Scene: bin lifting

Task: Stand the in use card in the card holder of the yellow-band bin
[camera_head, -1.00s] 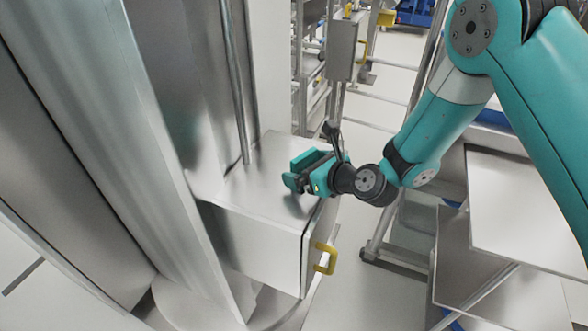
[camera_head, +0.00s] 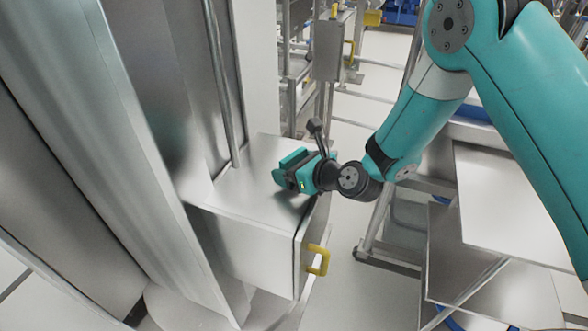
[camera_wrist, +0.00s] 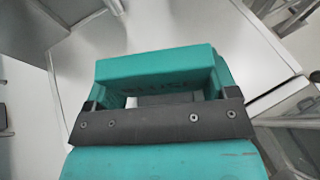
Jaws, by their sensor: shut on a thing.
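My gripper (camera_head: 282,168) is teal and dark grey and is held over the top of a steel cabinet box in the head view. In the wrist view my gripper (camera_wrist: 155,85) fills the middle, its teal finger bar hiding most of what lies between the jaws. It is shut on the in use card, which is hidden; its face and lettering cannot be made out. No yellow-band bin or card holder can be made out in either view.
A steel column (camera_head: 120,130) rises at the left. Steel shelves (camera_head: 515,205) stand at the right, below my arm. Pale floor (camera_head: 345,185) shows between the box and the shelves.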

